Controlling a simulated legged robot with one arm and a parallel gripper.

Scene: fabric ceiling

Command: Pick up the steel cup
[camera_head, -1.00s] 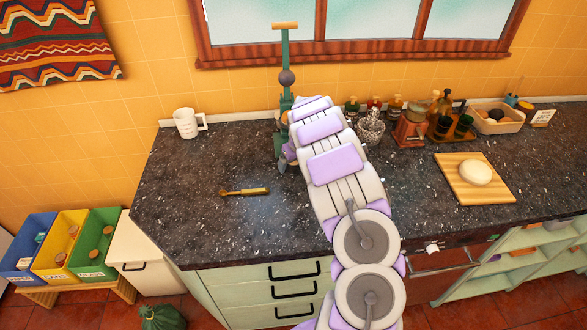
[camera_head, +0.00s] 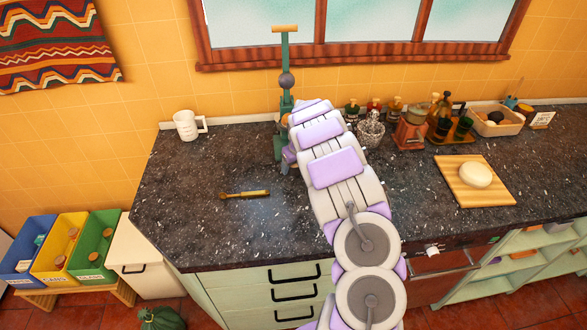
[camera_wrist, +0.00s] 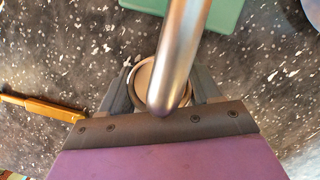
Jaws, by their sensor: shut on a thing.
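The steel cup (camera_wrist: 143,78) shows in the wrist view as a round, pale metal rim between the two dark fingers of my gripper (camera_wrist: 165,75). My gripper is shut on it, low over the dark speckled counter. A shiny metal bar (camera_wrist: 185,50) crosses in front and hides part of the cup. I cannot tell whether the cup touches the counter.
A brass-coloured tool (camera_head: 245,194) lies on the counter (camera_head: 200,235) to the left; a white mug (camera_head: 186,125) stands behind it. A glass jar (camera_head: 371,130), several bottles and a cutting board (camera_head: 485,193) with a pale round item are to the right. The left front counter is clear.

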